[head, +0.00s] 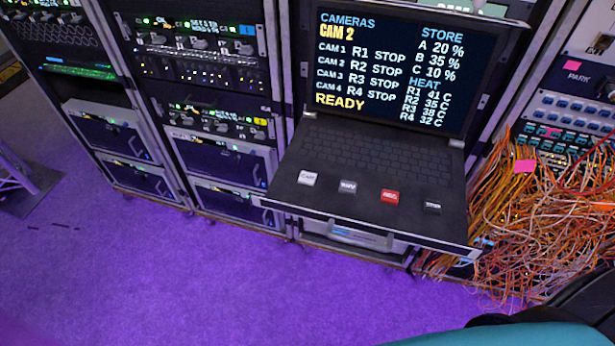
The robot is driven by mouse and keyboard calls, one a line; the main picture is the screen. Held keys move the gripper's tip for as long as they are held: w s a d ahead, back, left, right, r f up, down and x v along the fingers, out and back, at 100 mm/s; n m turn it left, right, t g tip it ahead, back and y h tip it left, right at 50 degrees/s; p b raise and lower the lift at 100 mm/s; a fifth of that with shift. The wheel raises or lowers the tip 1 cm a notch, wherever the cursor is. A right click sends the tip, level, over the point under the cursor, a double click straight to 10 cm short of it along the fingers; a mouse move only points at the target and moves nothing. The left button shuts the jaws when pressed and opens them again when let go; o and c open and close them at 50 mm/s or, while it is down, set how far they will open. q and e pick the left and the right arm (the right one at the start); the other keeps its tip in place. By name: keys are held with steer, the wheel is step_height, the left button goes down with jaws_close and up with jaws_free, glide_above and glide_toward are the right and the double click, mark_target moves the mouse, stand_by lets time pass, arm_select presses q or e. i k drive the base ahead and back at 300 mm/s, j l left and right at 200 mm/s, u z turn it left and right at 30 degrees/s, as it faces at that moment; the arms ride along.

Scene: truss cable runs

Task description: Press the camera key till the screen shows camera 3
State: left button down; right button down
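The screen (395,65) stands upright at the back of the open console and reads "CAMERAS" with "CAM 2" in yellow, and "READY" at its lower left. The list shows CAM 1 to CAM 4 with R1 to R4, each at STOP. The camera key (307,178) is the white key at the left of a row on the console's front deck; its small label looks like "CAM". Neither gripper is in view, and nothing covers the keys.
A dark keyboard (375,148) lies between screen and keys. Equipment racks (205,75) stand to the left. A tangle of orange cables (545,225) hangs under a patch panel (570,120) on the right. The purple floor (210,270) in front is mostly clear.

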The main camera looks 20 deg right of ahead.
mark_target(306, 178)
steer(key=i+j, duration=0.15)
steer(key=j, duration=0.2)
steer(key=i+j, duration=0.2)
steer(key=j, duration=0.15)
steer(key=i+j, duration=0.15)
steer(key=j, duration=0.2)
steer(key=i+j, duration=0.2)
steer(key=j, duration=0.15)
steer(key=z, duration=1.8)
